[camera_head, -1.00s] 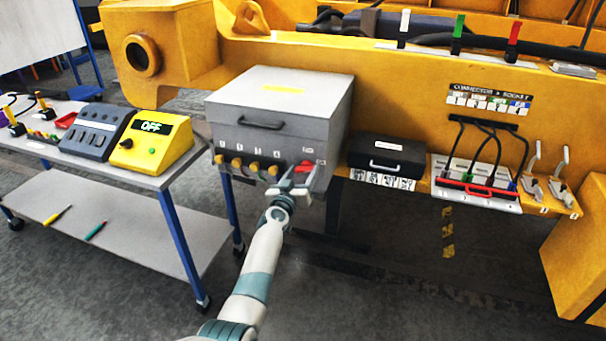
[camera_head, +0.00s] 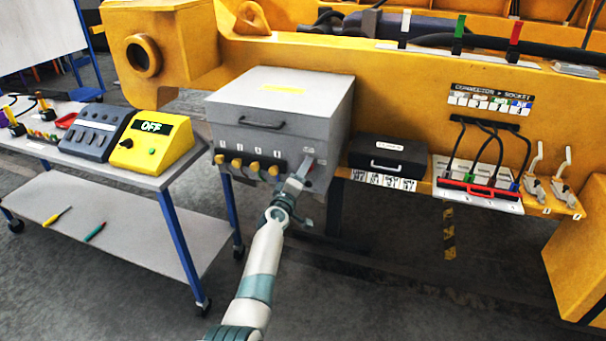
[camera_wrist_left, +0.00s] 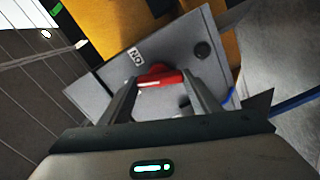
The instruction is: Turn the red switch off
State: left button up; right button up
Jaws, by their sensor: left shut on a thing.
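The red switch (camera_wrist_left: 162,79) shows in the left wrist view on the grey front of a cabinet (camera_head: 272,105). My left gripper (camera_head: 303,172) is at the lower right of that front in the head view. In the left wrist view its two fingers (camera_wrist_left: 163,90) stand on either side of the red switch and are shut on it. In the head view the gripper is turned edge-on and hides the switch. A small label (camera_wrist_left: 136,57) beside the switch seems to read ON. My right gripper is in neither view.
Several yellow knobs (camera_head: 237,164) sit left of the gripper on the cabinet front. A yellow box (camera_head: 155,147) reading OFF stands on a cart at left. A black case (camera_head: 388,160) and a cable panel (camera_head: 478,185) are at right.

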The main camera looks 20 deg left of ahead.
pick_arm(q)
jog(key=n, duration=0.4)
jog(key=shift+f, duration=0.1)
dwell(0.5)
jog(key=o, duration=1)
jog(key=shift+o, duration=0.2)
jog(key=shift+s, duration=0.15)
jog(key=s+p, duration=0.7)
jog(key=s, duration=1)
jog(key=shift+a, duration=0.35)
